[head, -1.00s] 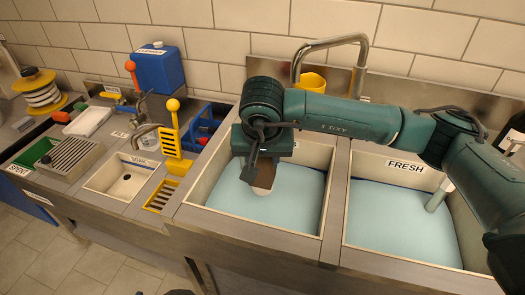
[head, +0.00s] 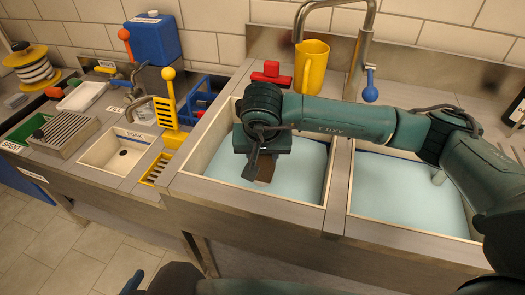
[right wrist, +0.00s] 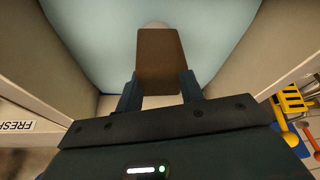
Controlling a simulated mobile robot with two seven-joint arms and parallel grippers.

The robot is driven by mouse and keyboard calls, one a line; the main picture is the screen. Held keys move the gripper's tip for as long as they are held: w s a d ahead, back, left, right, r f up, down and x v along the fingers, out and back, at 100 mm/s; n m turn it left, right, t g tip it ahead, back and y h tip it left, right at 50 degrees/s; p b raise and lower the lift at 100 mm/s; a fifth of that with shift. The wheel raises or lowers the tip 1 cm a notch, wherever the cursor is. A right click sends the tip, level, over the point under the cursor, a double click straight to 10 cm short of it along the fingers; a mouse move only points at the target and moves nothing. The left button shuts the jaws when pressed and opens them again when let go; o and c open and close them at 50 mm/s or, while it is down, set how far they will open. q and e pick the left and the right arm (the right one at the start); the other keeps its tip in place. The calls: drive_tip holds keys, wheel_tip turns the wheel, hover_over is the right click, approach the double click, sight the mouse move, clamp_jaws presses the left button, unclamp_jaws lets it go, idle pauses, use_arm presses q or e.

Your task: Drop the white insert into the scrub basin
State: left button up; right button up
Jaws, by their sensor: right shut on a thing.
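My right gripper (head: 258,174) points down inside the large left basin (head: 238,193). It is shut on a brown block (right wrist: 159,62), whose lower part also shows in the head view (head: 267,172). In the right wrist view a small pale rounded piece (right wrist: 155,25) shows just past the block's far end; most of it is hidden. I cannot tell whether this is the white insert. No label reading scrub is visible. Pale blue water or a blue surface fills the basin. Part of my left arm shows at the bottom edge; its jaws are unclear.
A second blue-filled basin (head: 405,190) lies to the right, labelled FRESH (right wrist: 16,126). At left are a small SOAK basin (head: 117,153), yellow rack (head: 168,112) and white tray (head: 81,97).

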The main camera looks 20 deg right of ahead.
use_arm(q)
drive_tip(key=shift+w+r, duration=0.15)
use_arm(e)
drive_tip(key=o, duration=1.4)
drive_tip(key=shift+c, duration=0.2)
drive_tip(key=shift+s+r+p, duration=0.15)
drive_tip(key=shift+r+p, duration=0.25)
drive_tip(key=shift+r, duration=0.25)
drive_tip(key=shift+p+v, duration=0.55)
drive_tip(key=shift+v, duration=0.5)
drive_tip(key=shift+s+a+r+p, duration=0.2)
drive_tip(key=shift+r+p, duration=0.15)
drive_tip(key=shift+r, duration=0.25)
use_arm(q)
drive_tip(key=shift+r+m+p, duration=0.4)
drive_tip(key=shift+r+p, duration=0.4)
drive_tip(key=shift+r, duration=0.15)
use_arm(e)
drive_tip(key=v, duration=0.3)
drive_tip(key=shift+s+r, duration=0.1)
drive_tip(key=shift+r, duration=0.05)
